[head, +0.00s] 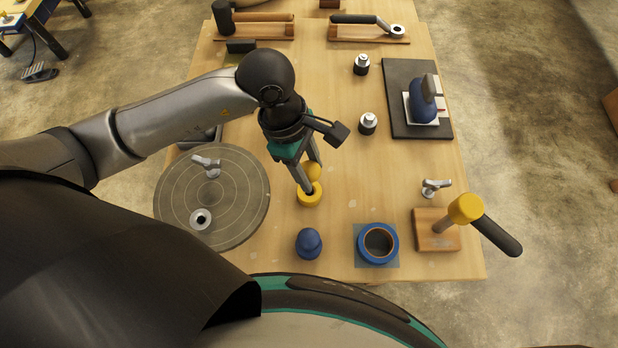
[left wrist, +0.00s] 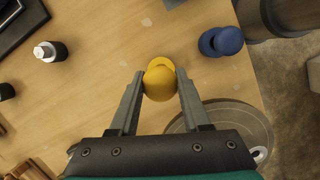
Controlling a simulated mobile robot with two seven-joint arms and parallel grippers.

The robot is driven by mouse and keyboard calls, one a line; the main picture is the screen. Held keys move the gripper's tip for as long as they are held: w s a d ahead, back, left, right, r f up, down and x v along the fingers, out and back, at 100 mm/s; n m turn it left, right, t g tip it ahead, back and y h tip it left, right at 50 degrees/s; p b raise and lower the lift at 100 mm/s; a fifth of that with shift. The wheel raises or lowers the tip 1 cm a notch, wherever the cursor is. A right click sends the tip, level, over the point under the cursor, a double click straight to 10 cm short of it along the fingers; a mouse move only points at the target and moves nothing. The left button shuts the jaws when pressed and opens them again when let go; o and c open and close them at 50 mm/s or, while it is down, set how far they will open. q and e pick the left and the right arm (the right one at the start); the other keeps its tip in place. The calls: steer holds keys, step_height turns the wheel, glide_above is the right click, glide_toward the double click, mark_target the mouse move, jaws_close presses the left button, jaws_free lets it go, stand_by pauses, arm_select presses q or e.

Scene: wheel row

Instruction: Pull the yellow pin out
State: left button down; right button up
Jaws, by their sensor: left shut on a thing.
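The yellow pin (head: 313,171) has a round knob, and it stands at a yellow ring-shaped base (head: 309,199) on the wooden table. My left gripper (head: 310,176) reaches down from above and is shut on the knob. In the left wrist view the yellow pin (left wrist: 159,84) sits between the two fingertips, with part of the yellow base (left wrist: 161,62) just behind it. The fingers and knob hide the pin's lower part, so I cannot tell how deep it sits in the base. My right gripper is not in view.
A grey round turntable (head: 240,205) lies left of the base. A blue knobbed piece (head: 308,243) and a blue ring (head: 377,243) stand at the near edge. A yellow-headed mallet (head: 465,209) is at the right. Bare table lies between the base and the black-and-silver pieces (head: 367,124).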

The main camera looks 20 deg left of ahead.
arm_select(q)
steer(key=shift+r+p, duration=1.4)
steer(key=shift+r, duration=0.75)
